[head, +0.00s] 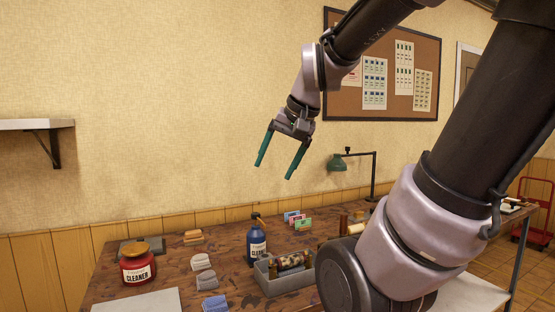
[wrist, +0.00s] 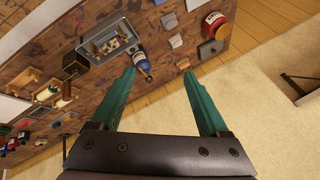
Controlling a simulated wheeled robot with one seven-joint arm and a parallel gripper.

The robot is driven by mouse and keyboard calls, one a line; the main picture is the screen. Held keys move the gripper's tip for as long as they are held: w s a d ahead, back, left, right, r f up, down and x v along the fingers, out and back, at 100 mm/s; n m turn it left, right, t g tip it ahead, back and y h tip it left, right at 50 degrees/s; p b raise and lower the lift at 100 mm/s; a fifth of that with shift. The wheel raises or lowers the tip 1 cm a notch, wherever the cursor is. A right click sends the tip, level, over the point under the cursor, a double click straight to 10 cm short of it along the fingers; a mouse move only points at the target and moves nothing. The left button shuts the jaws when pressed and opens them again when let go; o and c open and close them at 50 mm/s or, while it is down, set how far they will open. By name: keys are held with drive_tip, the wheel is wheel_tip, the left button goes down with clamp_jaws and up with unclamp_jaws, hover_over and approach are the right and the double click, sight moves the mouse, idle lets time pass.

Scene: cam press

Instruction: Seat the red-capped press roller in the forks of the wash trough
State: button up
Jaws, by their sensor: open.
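My gripper (head: 273,171) is raised high above the bench, open and empty, with its green fingers pointing down. Its spread fingers also show in the wrist view (wrist: 158,73). A grey wash trough (head: 284,283) stands on the bench below, near the front. It also shows in the wrist view (wrist: 90,49). A dark, light-patterned roller (head: 290,262) lies at the trough between brown end pieces; I cannot tell its cap colour or whether it is seated in forks. My arm hides part of the bench to the right of the trough.
A blue bottle (head: 257,243) stands just behind the trough. A red cleaner jar (head: 138,265) and small blocks (head: 203,262) are to the left. Coloured cards (head: 298,220) and a green lamp (head: 338,162) stand at the back. The air around my gripper is clear.

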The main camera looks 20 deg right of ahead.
drive_tip(key=s, duration=0.1)
drive_tip(key=s+a+r+n, duration=0.1)
drive_tip(key=s+t, duration=0.1)
drive_tip(key=shift+s+a+r+n, duration=0.15)
drive_tip(key=shift+s+r+n, duration=0.05)
drive_tip(key=shift+r+n, duration=0.1)
